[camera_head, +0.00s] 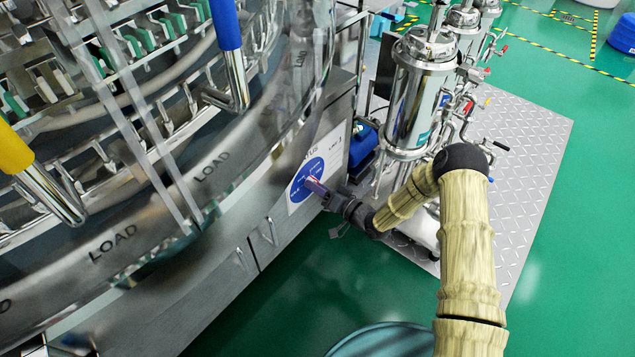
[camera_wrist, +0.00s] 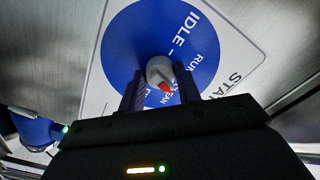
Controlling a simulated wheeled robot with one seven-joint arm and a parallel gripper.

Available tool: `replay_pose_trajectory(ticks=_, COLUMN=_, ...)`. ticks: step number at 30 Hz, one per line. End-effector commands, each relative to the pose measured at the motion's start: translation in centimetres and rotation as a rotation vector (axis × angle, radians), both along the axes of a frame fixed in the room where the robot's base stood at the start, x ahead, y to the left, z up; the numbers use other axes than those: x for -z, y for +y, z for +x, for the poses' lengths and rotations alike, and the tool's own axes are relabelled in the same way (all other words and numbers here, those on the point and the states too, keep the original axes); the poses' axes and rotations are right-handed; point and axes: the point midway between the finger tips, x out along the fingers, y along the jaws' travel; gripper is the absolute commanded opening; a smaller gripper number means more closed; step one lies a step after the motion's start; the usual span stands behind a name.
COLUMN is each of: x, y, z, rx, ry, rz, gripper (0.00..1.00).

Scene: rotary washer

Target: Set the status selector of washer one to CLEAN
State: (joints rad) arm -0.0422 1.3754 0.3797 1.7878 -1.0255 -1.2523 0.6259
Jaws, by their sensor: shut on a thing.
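The status selector of washer one is a round blue dial (camera_head: 299,190) on a white plate on the washer's lower side panel. In the wrist view the blue disc (camera_wrist: 125,50) carries the words IDLE and RUN, and a partly hidden word ending in "AN". Its grey knob (camera_wrist: 158,68) sits at the centre, with a red mark (camera_wrist: 167,87) on the lower right side, towards the partly hidden word. My gripper (camera_head: 318,187) reaches the dial from the right. In the wrist view my gripper (camera_wrist: 160,84) has its two dark fingers shut on the knob, one on each side.
The washer's curved rim marked LOAD (camera_head: 112,243) and its racks fill the left. A blue handle (camera_head: 226,25) and a yellow handle (camera_head: 14,150) stand out there. Steel filter vessels (camera_head: 418,95) stand behind my arm on a metal plate (camera_head: 535,150). Green floor is open at right.

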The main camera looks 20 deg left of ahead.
Motion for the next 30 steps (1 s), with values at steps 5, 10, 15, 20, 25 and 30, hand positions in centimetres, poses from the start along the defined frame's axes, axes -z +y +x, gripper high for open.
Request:
replay_pose_trajectory(ticks=5, x=-0.06, y=-0.06, z=-0.01, rx=0.001, ry=0.110, rz=0.045, gripper=0.10)
replay_pose_trajectory(ticks=10, x=0.01, y=-0.05, z=-0.02, rx=0.001, ry=0.177, rz=0.072, gripper=0.10)
replay_pose_trajectory(ticks=15, x=0.04, y=-0.03, z=-0.02, rx=0.000, ry=0.206, rz=0.084, gripper=0.10)
replay_pose_trajectory(ticks=20, x=0.06, y=-0.03, z=-0.02, rx=0.000, ry=0.211, rz=0.086, gripper=0.10)
replay_pose_trajectory(ticks=25, x=0.07, y=-0.02, z=-0.03, rx=0.000, ry=0.210, rz=0.086, gripper=0.10)
replay_pose_trajectory(ticks=30, x=0.06, y=-0.02, z=-0.03, rx=0.000, ry=0.209, rz=0.085, gripper=0.55)
